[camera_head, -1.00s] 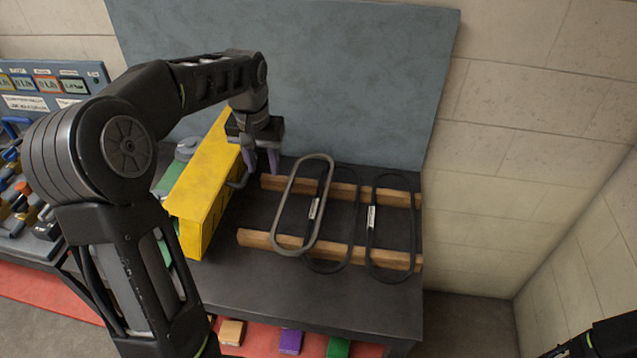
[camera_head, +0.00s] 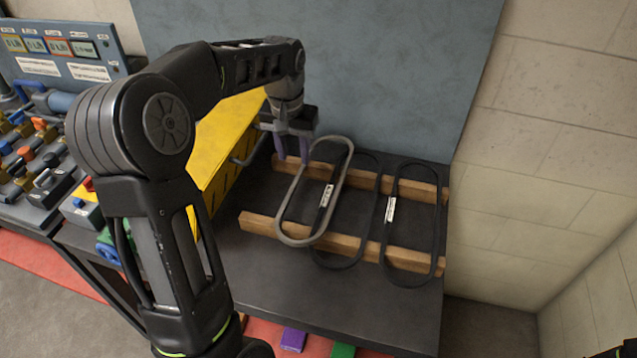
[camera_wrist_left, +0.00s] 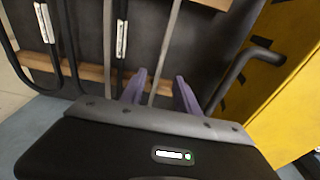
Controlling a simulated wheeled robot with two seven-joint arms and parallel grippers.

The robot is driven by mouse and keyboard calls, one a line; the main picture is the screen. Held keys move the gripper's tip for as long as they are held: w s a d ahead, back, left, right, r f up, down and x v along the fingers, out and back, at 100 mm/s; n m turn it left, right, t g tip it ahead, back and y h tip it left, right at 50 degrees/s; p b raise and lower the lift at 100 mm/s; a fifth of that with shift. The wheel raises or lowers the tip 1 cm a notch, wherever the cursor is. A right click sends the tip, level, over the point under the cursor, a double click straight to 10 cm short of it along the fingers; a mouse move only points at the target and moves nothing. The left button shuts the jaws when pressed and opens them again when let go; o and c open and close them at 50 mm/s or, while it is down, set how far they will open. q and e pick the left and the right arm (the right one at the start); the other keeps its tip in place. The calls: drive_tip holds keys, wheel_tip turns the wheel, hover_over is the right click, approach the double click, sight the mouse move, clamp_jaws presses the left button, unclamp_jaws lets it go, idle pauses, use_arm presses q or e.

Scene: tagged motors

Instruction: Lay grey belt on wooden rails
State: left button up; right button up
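The grey belt (camera_head: 283,215), a long closed loop, lies across the two wooden rails, the back one (camera_head: 420,189) and the front one (camera_head: 257,223), left of two black belts. My left gripper (camera_head: 293,158) points down at the belt's rear left side, near the left end of the back rail. In the left wrist view its two purple fingers (camera_wrist_left: 160,95) are apart, and one strand of the grey belt (camera_wrist_left: 168,45) runs between them in the picture. I cannot tell whether the fingers reach down around it. My right gripper is not in view.
Black belts with white labels lie on the rails, one in the middle (camera_head: 373,190) and one at the right (camera_head: 439,225). A yellow box (camera_head: 212,150) with a dark handle stands close left of my left gripper. A blue-grey panel (camera_head: 400,70) stands behind. The table front (camera_head: 330,290) is clear.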

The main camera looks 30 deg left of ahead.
sight(297, 179)
use_arm(q)
drive_tip(key=shift+w+f, duration=0.1)
drive_tip(key=shift+f, duration=1.15)
drive_tip(key=shift+f, duration=0.1)
drive_tip(key=f, duration=0.3)
drive_tip(key=f+p, duration=0.1)
drive_tip(key=f, duration=0.1)
drive_tip(key=shift+w+a, duration=0.15)
drive_tip(key=shift+w, duration=0.15)
drive_tip(key=shift+c, duration=0.5)
clamp_jaws()
